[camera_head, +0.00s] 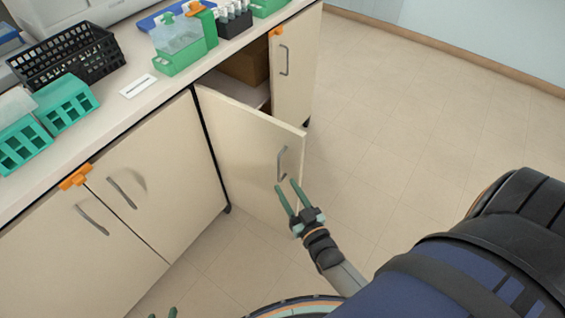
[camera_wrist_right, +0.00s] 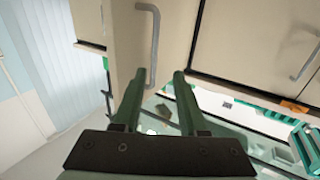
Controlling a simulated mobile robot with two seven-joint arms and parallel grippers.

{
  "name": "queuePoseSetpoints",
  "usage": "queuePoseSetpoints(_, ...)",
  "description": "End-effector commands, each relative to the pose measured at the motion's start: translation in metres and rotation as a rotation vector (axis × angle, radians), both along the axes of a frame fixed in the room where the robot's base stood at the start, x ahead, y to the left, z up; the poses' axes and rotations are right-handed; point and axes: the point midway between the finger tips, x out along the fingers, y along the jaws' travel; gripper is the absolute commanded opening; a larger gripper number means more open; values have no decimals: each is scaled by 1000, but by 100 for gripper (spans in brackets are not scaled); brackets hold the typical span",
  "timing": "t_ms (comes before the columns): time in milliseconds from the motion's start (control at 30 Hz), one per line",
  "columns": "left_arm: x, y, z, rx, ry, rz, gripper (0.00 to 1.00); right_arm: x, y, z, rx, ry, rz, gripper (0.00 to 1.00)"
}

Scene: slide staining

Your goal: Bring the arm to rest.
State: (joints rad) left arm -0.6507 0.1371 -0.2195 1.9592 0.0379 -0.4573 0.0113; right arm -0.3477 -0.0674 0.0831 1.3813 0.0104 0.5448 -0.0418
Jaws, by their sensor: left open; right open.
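My right gripper (camera_head: 287,186) is open, with its two green fingers at the lower end of the handle (camera_head: 282,163) of a partly open cabinet door (camera_head: 245,150). In the right wrist view, the open fingers (camera_wrist_right: 157,80) have nothing between their tips. The grey handle (camera_wrist_right: 152,50) stands just beyond them, and I cannot tell whether they touch it. My left gripper (camera_head: 165,313) shows only as green fingertips at the bottom edge, open; the rest of it is out of frame.
Behind the door a brown box (camera_head: 244,64) sits in the cabinet. The counter above holds a black basket (camera_head: 68,57), teal racks (camera_head: 66,102), a green container (camera_head: 180,60) and a white label (camera_head: 138,86). The tiled floor (camera_head: 410,110) on the right is clear.

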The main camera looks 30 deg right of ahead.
Motion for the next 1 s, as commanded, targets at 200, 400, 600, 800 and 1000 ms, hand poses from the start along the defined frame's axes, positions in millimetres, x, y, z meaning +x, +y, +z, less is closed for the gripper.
queuePoseSetpoints(200,-3,1,-3,3,9,2,50,-6,1,0,1,0,0,42)
queuePoseSetpoints(400,-3,1,-3,3,10,1,50,-6,1,0,1,0,0,42)
queuePoseSetpoints(600,-3,1,-2,2,9,2,50,-6,1,0,0,1,1,42)
queuePoseSetpoints(800,-2,2,21,2,5,3,50,-16,13,12,3,120,59,42)
queuePoseSetpoints(1000,-4,7,56,7,-5,15,50,-56,47,26,9,416,190,42)
